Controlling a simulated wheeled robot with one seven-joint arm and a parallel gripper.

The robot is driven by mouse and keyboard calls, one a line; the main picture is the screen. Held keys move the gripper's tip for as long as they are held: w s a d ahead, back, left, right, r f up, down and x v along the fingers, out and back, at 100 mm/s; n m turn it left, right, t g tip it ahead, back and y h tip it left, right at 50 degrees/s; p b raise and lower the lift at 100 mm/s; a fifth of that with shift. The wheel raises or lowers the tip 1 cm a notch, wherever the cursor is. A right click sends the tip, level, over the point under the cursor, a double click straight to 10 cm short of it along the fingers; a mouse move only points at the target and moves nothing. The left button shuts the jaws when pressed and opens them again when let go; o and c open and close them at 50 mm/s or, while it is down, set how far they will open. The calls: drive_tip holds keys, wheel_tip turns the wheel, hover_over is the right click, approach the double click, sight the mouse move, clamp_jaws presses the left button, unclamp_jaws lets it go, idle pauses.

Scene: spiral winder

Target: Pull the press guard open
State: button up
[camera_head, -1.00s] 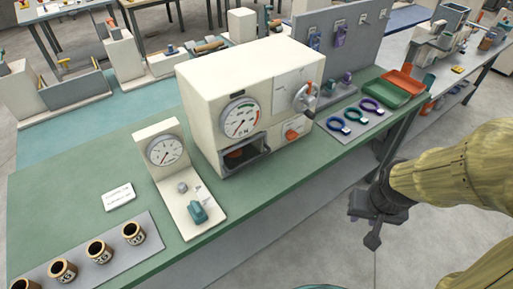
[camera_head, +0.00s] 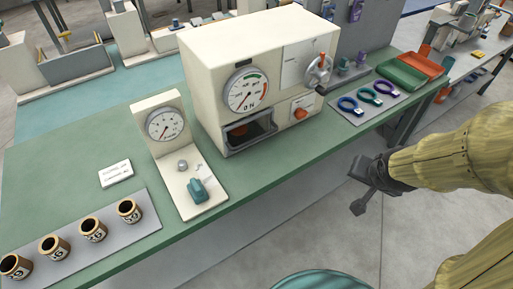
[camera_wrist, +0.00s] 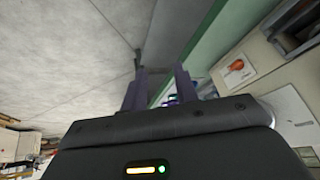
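The press appears to be the cream box machine (camera_head: 215,60) on the green bench, with a round dial (camera_head: 245,91), a handwheel (camera_head: 319,70) and an orange knob (camera_head: 300,113). A dark-framed opening (camera_head: 248,136) is low on its front; I cannot tell whether the guard there is a clear panel or the frame itself. My gripper (camera_head: 359,188) is in the air over the floor, right of the bench's front edge and apart from the press. In the wrist view my gripper (camera_wrist: 159,88) has its fingers apart with nothing between them, and the press (camera_wrist: 275,85) is at right.
A smaller dial stand (camera_head: 160,125) with a teal switch stands left of the press. Several dark cups (camera_head: 94,230) stand on a grey plate at front left. Ring-shaped tools (camera_head: 366,97) and green and red trays (camera_head: 400,75) lie to the right. Floor before the bench is clear.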

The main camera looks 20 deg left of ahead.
drive_tip(key=w+a+f+m+t+y+b, duration=0.3)
drive_tip(key=w+a+f+t+y+b, duration=0.25)
drive_tip(key=a+b, duration=0.45)
drive_tip(key=s+a+f+m+g+y+b, duration=0.1)
drive_tip(key=s+a+f+m+y+b, duration=0.1)
drive_tip(key=a+y+b, duration=0.4)
drive_tip(key=a+b, duration=0.2)
drive_tip(key=a, duration=0.1)
drive_tip(key=shift+f+m, duration=0.15)
drive_tip(key=shift+m, duration=0.15)
drive_tip(key=shift+w+a+g+p, duration=0.15)
drive_tip(key=shift+g+p, duration=0.1)
drive_tip(key=shift+p, duration=0.15)
